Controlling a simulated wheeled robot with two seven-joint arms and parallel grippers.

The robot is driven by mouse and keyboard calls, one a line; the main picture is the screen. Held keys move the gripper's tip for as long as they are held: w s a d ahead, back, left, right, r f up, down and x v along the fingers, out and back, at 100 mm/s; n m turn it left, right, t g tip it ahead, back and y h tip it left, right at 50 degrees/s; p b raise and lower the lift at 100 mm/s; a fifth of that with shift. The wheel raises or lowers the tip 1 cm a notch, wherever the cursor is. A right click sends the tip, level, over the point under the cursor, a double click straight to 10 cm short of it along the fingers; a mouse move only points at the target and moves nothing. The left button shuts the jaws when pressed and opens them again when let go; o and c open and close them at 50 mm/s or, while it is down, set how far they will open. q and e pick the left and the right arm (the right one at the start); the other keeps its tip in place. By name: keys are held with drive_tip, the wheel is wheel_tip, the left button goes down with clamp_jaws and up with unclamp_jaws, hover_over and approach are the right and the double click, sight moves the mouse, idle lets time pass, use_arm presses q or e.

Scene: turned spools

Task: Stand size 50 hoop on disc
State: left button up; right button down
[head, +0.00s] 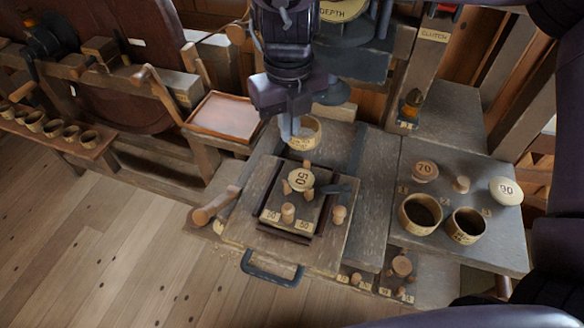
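A pale wooden disc marked 50 (301,179) sits on a small dark-edged plate in the middle of the bench, among several wooden pegs. A pale wooden hoop (309,133) is at my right gripper (292,133), just behind the disc and apart from it. The gripper points down and its fingers are closed at the hoop's left wall. Any size mark on this hoop is too small to read. The gripper hides part of the hoop's left side. My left gripper is not in view.
Two larger hoops (420,213) (466,226) stand on the grey right-hand bench, with discs marked 70 (425,171) and 90 (506,191). A pink-lined tray (222,115) is at left. Several cups line a shelf (92,147) at far left. A black handle (272,270) juts out in front.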

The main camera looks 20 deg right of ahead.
wheel_tip(320, 180, down, 11)
drive_tip(key=shift+s+f, duration=0.1)
drive_tip(key=shift+f, duration=0.45)
